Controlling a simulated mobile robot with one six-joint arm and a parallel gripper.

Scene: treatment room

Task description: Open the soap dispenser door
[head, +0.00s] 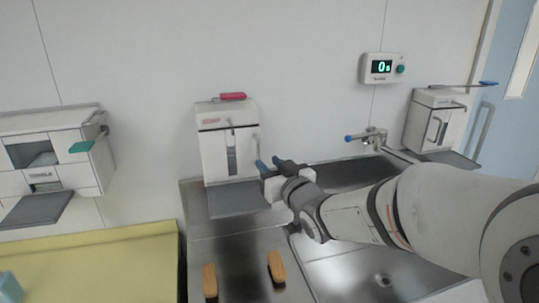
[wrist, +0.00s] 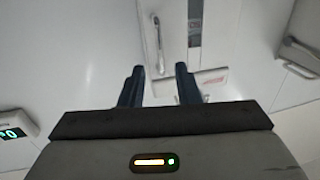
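A white wall dispenser (head: 213,152) with a red top lever (head: 232,97) hangs at centre in the head view. Its front looks shut and has a vertical handle (head: 231,137) and a dark window strip. In the wrist view, seen upside down, the handle (wrist: 157,35) and window strip (wrist: 195,25) are beyond my fingers. A similar dispenser (head: 436,120) with a blue lever (head: 488,84) hangs at right. I cannot tell which holds soap. My gripper (head: 272,165) is open and empty, right of and below the central dispenser's handle; its fingers (wrist: 159,80) are apart.
Grey drip trays (head: 237,198) jut out below the dispensers. A tap (head: 366,136) stands over the steel sink. Two orange-brown pieces (head: 276,267) lie on the steel counter. A timer (head: 382,67) is on the wall.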

